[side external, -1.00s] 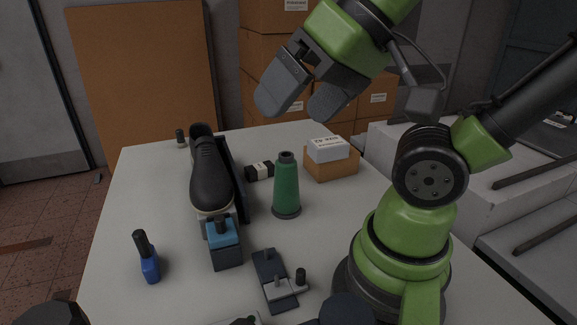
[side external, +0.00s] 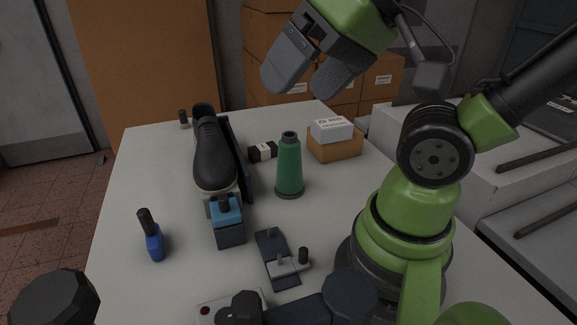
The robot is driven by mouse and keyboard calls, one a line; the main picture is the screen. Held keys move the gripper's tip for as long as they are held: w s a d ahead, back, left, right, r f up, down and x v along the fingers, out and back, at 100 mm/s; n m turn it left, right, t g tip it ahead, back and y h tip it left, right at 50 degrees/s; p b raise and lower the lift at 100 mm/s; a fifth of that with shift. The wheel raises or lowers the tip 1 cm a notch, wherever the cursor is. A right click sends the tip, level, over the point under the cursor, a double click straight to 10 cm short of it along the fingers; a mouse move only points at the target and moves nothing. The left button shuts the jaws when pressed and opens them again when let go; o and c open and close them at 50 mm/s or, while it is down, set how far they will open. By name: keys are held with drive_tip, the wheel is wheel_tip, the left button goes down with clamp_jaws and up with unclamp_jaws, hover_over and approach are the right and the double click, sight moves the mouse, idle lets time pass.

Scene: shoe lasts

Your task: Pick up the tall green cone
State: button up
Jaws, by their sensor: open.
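The tall green cone (side external: 289,168) stands upright on the white table, with a dark base and a dark top. My gripper (side external: 305,88) is above and beyond the cone's top in the side external view. Its two grey fingers are spread apart with nothing between them. The gripper does not touch the cone, and the cone is in plain view. The exact distance between them cannot be told from this one view.
A black shoe (side external: 212,150) on a stand is left of the cone. A cardboard box with a white box (side external: 331,130) on top is behind right. A small black box (side external: 262,151), a blue bottle (side external: 153,240) and a dark fixture (side external: 276,257) lie around on the table (side external: 120,210).

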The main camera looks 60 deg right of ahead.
drive_tip(key=n+g+h, duration=0.2)
drive_tip(key=n+g, duration=0.5)
drive_tip(key=n, duration=0.1)
hover_over(289, 149)
drive_tip(key=w+d, duration=0.2)
wheel_tip(289, 149, down, 12)
drive_tip(key=shift+n, duration=0.3)
drive_tip(key=f, duration=0.7)
drive_tip(key=s+f, duration=0.1)
drive_tip(key=f, duration=0.2)
drive_tip(key=shift+s+f, duration=0.1)
drive_tip(key=shift+f, duration=0.15)
drive_tip(key=c, duration=1.4)
drive_tip(key=shift+r, duration=0.1)
